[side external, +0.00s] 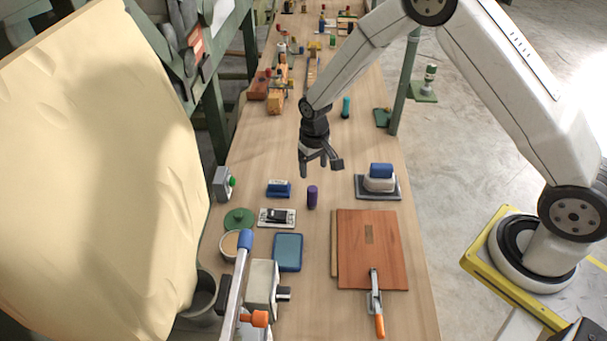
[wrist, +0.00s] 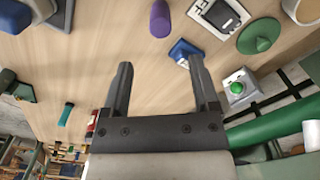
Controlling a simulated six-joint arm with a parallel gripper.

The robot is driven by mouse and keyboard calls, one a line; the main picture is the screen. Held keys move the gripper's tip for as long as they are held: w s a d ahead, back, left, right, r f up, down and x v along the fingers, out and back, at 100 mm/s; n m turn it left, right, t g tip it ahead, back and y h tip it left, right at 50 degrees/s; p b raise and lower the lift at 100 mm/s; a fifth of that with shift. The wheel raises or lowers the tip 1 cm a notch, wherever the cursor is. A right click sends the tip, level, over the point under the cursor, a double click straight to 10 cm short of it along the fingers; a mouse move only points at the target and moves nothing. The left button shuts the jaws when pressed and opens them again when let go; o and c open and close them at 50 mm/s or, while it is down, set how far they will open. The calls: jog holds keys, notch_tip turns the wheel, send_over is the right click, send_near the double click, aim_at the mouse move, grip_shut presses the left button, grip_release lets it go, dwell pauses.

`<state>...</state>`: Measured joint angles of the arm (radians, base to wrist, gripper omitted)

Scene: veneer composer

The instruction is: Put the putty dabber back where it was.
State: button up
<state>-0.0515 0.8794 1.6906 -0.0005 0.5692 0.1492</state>
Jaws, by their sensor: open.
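A small purple cylinder (side external: 312,197), which may be the putty dabber, stands upright on the wooden bench. It also shows at the top of the wrist view (wrist: 160,18). My gripper (side external: 320,167) is open and empty, above the bench and a little behind the cylinder in the side view. In the wrist view my gripper's fingers (wrist: 160,64) are spread over bare wood. A teal cylinder (side external: 346,107) stands farther back on the bench; I cannot tell for certain which of these is the dabber.
A blue block (side external: 279,189), a white plate with a black piece (side external: 277,217) and a green disc (side external: 238,219) lie left. A blue-topped white piece sits on a grey base (side external: 364,191) at right. A reddish board (side external: 370,250) lies in front. Bare wood surrounds the purple cylinder.

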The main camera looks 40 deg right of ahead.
jog(key=shift+r, duration=1.2)
jog(key=s+d+r+t, duration=0.1)
jog(key=s+r, duration=0.5)
jog(key=s, duration=0.3)
jog(key=s+d+r+n+t, duration=0.1)
jog(key=s+r, duration=0.5)
jog(key=s, duration=0.4)
jog(key=shift+d+t, duration=0.2)
jog(key=shift+t, duration=0.1)
